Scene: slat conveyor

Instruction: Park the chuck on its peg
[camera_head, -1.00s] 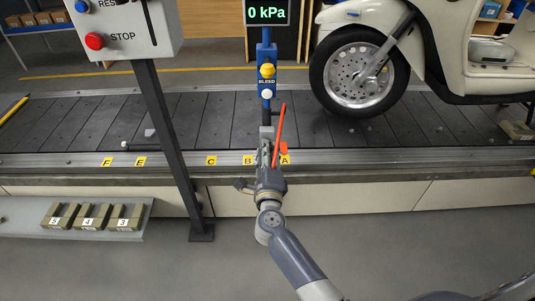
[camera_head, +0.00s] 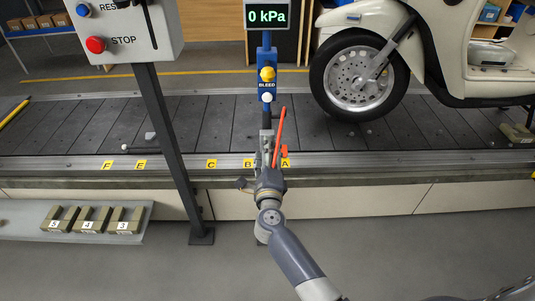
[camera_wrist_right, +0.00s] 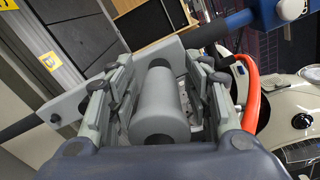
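The chuck (camera_wrist_right: 160,105) appears as a grey cylinder end-on in the right wrist view, between the fingers of my right gripper (camera_wrist_right: 162,88). Narrow gaps show on both sides of it, so the fingers look open around it. In the head view the right gripper (camera_head: 266,155) is at the blue and dark post, above labels A and B. A grey bracket (camera_head: 267,135) on the post is right behind it. The peg is hidden, so I cannot tell how the chuck is seated. My left gripper is out of view.
A red-orange hose or lever (camera_head: 279,135) rises beside the gripper; it also shows in the wrist view (camera_wrist_right: 252,92). The bleed unit (camera_head: 267,80) is above. A white scooter (camera_head: 440,50) stands right on the slat conveyor (camera_head: 215,120). The STOP box (camera_head: 125,35) is left.

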